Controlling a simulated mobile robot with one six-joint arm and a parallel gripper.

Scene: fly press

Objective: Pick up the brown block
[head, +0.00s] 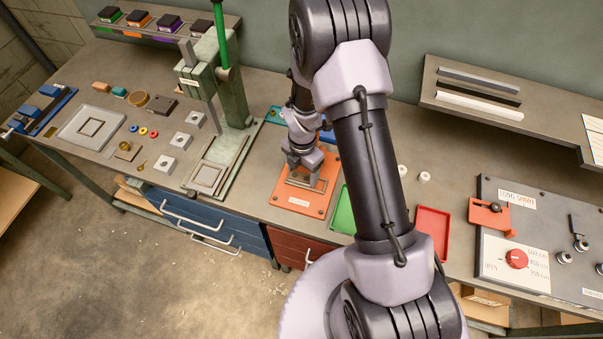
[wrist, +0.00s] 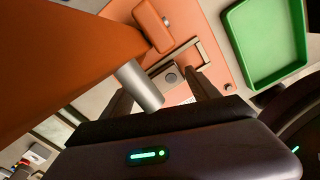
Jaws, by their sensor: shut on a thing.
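A dark brown block (head: 163,106) lies on the bench left of the green press, and a tan-brown block (head: 100,87) lies further left. I cannot tell which is the task's block. My gripper (head: 303,172) is well to the right of both, low over an orange plate (head: 290,204) with a grey frame on it. In the wrist view, my gripper (wrist: 160,88) points down at this plate (wrist: 205,50). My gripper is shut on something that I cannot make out. A large orange part (wrist: 55,50) with a silver cylinder (wrist: 140,85) partly hides the fingers.
The green press (head: 230,95) stands to the left of my arm. A green tray (head: 342,212) and a red tray (head: 432,230) lie to the right. A control panel (head: 515,262) is at the far right. Small parts cover the left bench.

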